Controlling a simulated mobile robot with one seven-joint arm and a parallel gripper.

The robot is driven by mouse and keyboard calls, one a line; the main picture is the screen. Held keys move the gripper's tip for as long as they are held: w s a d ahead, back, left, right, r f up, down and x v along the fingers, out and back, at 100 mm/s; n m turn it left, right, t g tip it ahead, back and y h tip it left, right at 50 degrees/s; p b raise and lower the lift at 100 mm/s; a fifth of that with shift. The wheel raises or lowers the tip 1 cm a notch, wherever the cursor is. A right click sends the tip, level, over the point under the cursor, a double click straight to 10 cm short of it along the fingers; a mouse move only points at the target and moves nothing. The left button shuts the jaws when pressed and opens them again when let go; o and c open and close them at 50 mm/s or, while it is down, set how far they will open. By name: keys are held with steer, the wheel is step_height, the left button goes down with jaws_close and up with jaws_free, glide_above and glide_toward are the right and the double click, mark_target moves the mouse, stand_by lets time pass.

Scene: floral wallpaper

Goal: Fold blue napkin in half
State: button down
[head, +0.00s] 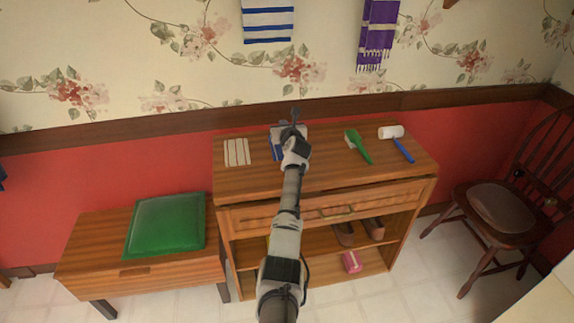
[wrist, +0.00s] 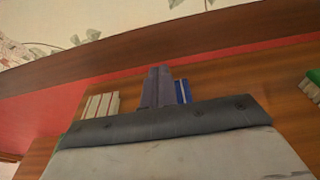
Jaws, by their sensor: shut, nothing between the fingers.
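The blue napkin (head: 275,145) lies on the top of the wooden cabinet and is mostly hidden behind my arm in the head view. A blue strip with pale lines shows at its left edge. In the wrist view part of the napkin (wrist: 183,92) shows just right of my fingers. My gripper (head: 295,117) is above the napkin area, and its fingers (wrist: 160,84) are together with nothing held. I cannot tell whether they touch the cloth.
A green brush (head: 358,146) and a lint roller (head: 396,140) lie right. A bench with a green cushion (head: 165,222) stands left, a chair (head: 500,208) right. The wall is close behind.

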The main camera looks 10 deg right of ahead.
steer(key=shift+w, duration=0.25)
steer(key=shift+r, duration=0.1)
steer(key=s+r+p, duration=0.5)
steer(key=shift+r, duration=0.4)
stand_by(0.5)
